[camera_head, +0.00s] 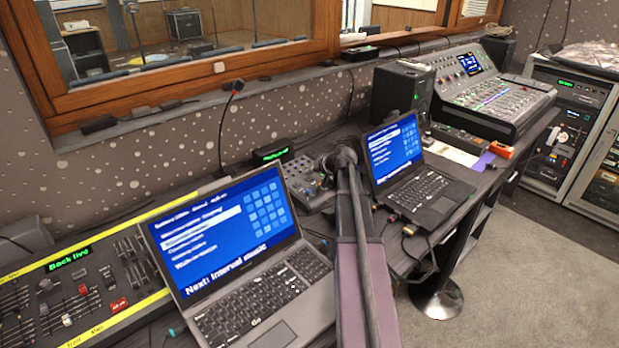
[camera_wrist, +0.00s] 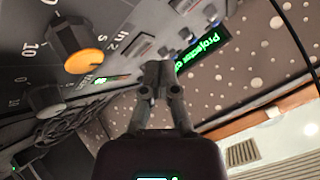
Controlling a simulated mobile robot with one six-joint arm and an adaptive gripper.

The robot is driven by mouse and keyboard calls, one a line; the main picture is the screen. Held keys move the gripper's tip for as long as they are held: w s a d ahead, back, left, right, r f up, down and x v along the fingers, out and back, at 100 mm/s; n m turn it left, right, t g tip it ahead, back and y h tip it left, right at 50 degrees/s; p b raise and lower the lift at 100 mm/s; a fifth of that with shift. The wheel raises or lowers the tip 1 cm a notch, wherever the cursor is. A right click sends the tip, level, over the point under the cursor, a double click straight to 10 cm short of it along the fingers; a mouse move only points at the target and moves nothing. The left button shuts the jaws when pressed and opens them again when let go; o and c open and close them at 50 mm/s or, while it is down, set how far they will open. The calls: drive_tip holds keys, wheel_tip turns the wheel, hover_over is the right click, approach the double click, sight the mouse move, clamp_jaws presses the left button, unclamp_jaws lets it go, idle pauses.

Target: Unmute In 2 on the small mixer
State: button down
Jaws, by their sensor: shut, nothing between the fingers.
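The small mixer (camera_head: 308,178) sits on the desk between the two laptops, partly hidden behind my arm. In the wrist view its dark panel fills the upper left, with an orange-capped knob (camera_wrist: 86,61), a grey knob (camera_wrist: 47,99) and a label reading In 2 (camera_wrist: 123,38). A small green light (camera_wrist: 112,79) glows on the panel. My gripper (camera_wrist: 158,73) is shut and empty, its tips close to the panel near the In 2 label; contact cannot be told. Its fingers cannot be made out in the head view.
A green-lit display (camera_wrist: 203,54) stands just beyond the mixer. The left laptop (camera_head: 235,255) and right laptop (camera_head: 410,165) flank it. A black speaker (camera_head: 402,92) and large console (camera_head: 490,95) stand farther right. A fader desk (camera_head: 90,290) lies at left.

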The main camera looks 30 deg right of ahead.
drive_tip(key=shift+s+r+p, duration=0.15)
drive_tip(key=shift+r+p, duration=1.2)
drive_tip(key=shift+r, duration=0.1)
drive_tip(key=shift+s+r+p, duration=0.15)
drive_tip(key=shift+r+p, duration=1.2)
drive_tip(key=shift+r, duration=0.1)
